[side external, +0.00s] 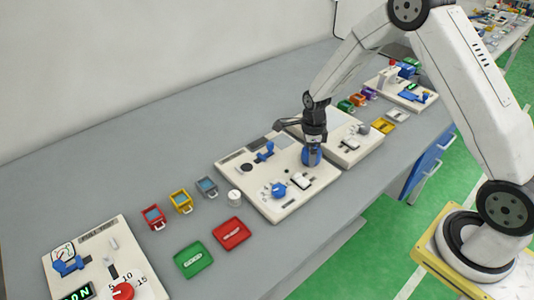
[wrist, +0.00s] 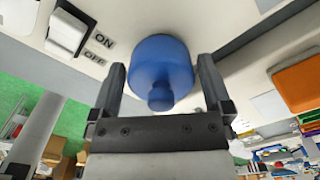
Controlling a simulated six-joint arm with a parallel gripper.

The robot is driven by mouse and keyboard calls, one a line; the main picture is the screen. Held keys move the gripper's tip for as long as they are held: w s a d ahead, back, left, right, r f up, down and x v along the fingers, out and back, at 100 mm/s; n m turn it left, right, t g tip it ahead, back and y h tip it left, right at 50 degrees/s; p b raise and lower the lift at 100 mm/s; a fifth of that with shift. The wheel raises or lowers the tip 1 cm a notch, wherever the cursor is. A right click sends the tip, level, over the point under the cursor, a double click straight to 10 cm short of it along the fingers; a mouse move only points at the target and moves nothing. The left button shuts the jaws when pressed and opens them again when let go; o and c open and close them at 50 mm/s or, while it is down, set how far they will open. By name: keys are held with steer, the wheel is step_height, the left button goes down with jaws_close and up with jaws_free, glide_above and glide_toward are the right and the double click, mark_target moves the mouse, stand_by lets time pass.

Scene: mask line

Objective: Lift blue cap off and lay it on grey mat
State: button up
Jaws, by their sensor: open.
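The blue cap (side external: 311,157) sits on the white panel in the side external view, under my gripper (side external: 312,150). In the wrist view the blue cap (wrist: 160,62) is a round blue body with a small knob facing the camera. My gripper (wrist: 160,72) is open, with one finger on each side of the cap and a small gap showing at both sides. What lies beneath the cap is hidden. The grey mat (side external: 397,116) is a small pale grey piece on the bench at the right, beyond the yellow mat.
The white panel (side external: 252,190) also carries a blue knob (side external: 278,190), a blue lever (side external: 265,152) and a switch. A red mat (side external: 231,234), a green mat (side external: 194,260) and a yellow mat (side external: 383,126) lie on the bench. Small coloured bins stand behind.

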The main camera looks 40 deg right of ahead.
stand_by(0.5)
steer(key=c, duration=1)
steer(key=shift+o, duration=0.2)
steer(key=shift+r, duration=0.8)
steer(key=s+a+r, duration=0.1)
steer(key=s+r, duration=1)
steer(key=s, duration=0.3)
steer(key=shift+a+r, duration=0.15)
steer(key=shift+a, duration=0.2)
